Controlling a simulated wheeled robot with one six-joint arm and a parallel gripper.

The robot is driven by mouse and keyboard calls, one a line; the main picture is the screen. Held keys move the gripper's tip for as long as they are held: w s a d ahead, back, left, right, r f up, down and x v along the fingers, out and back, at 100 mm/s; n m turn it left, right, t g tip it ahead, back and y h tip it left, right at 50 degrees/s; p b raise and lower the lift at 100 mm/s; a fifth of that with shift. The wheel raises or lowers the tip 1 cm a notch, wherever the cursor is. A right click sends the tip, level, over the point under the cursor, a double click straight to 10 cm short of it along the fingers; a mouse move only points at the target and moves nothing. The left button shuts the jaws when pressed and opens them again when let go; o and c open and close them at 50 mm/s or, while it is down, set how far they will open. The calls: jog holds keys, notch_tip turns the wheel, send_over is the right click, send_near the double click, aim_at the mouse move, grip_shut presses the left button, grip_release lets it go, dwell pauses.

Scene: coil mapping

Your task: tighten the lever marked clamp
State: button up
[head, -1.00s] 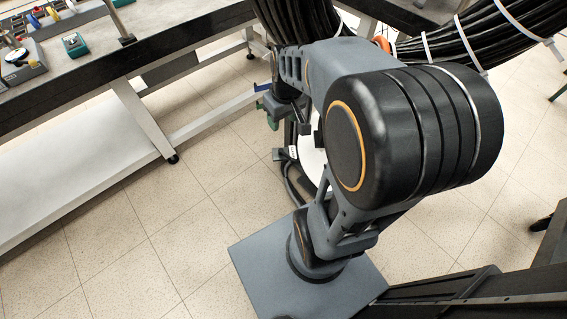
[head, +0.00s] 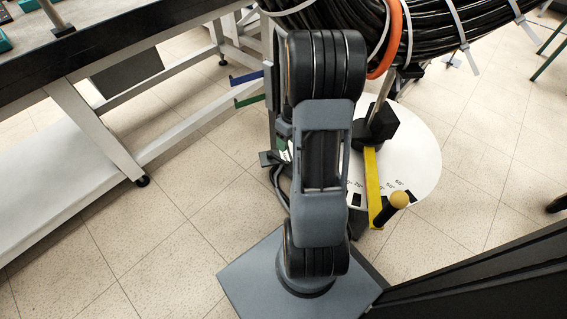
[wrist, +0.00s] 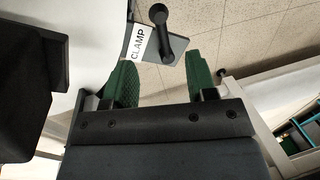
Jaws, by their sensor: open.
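In the wrist view the clamp lever (wrist: 161,32) is a black bar with a round knob at its upper end and a round hub at its lower end. It sits on a dark plate beside a white label (wrist: 138,42) reading CLAMP. My gripper (wrist: 160,78) has two green fingers spread wide with nothing between them. The lever lies beyond the fingertips, roughly in line with the gap, and looks apart from them.
A white degree-marked disc (head: 425,150) with a yellow pointer arm (head: 373,185) and a wooden-knobbed handle (head: 398,200) stands right of my arm. A thick black cable coil (head: 440,28) with an orange ring (head: 393,40) hangs above. A workbench (head: 130,40) is left; floor between is clear.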

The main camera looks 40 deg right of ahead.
aim_at(284, 161)
jog(key=f+b, duration=0.1)
jog(key=f, duration=0.2)
jog(key=a+f+b, duration=0.1)
jog(key=f, duration=0.2)
jog(key=f+b, duration=0.1)
jog(key=f, duration=0.2)
jog(key=shift+s+a+f, duration=0.1)
jog(key=shift+s+a, duration=0.05)
jog(key=shift+a, duration=0.25)
grip_shut()
